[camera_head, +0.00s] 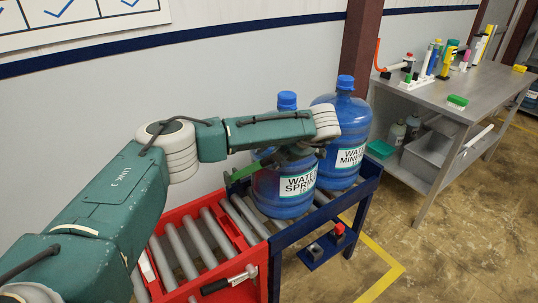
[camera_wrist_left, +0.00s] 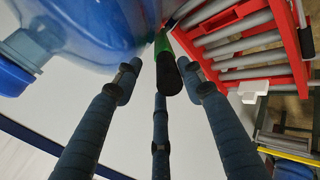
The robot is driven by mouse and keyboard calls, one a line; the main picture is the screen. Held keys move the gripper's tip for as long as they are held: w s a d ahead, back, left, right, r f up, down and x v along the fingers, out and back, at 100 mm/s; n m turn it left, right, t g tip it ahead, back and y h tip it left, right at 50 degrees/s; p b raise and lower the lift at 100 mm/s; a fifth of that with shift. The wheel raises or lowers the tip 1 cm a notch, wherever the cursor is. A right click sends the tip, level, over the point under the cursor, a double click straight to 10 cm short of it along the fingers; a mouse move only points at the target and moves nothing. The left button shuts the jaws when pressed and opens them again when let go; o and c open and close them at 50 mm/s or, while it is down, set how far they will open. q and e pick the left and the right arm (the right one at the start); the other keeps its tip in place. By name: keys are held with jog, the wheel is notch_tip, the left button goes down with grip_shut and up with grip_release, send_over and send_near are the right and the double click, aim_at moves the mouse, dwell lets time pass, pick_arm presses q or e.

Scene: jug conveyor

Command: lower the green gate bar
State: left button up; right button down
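The green gate bar (camera_head: 243,172) shows beside the front blue jug (camera_head: 286,188), partly hidden by my gripper and the jug. In the left wrist view the green bar (camera_wrist_left: 166,73) has a black end and lies between my fingers. My left gripper (camera_head: 285,156) is in front of the jug's upper part. In the wrist view my left gripper (camera_wrist_left: 158,75) has its fingertips spread around the bar, with a gap on the left side. It looks open. My right gripper is not in view.
A second blue jug (camera_head: 346,135) stands behind the first on the blue-framed conveyor (camera_head: 365,190). A red-framed roller conveyor (camera_head: 258,262) adjoins it, with a handled tool (camera_head: 230,280) on its side. A metal workbench (camera_head: 450,100) with bottles stands at right. Floor between is clear.

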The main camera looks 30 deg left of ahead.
pick_arm(q)
jog(key=p+v, duration=0.3)
jog(key=v, duration=0.8)
jog(key=shift+s+p, duration=0.15)
jog(key=shift+p, duration=0.15)
dwell(0.4)
jog(key=shift+d+f, duration=0.1)
jog(key=shift+f, duration=0.05)
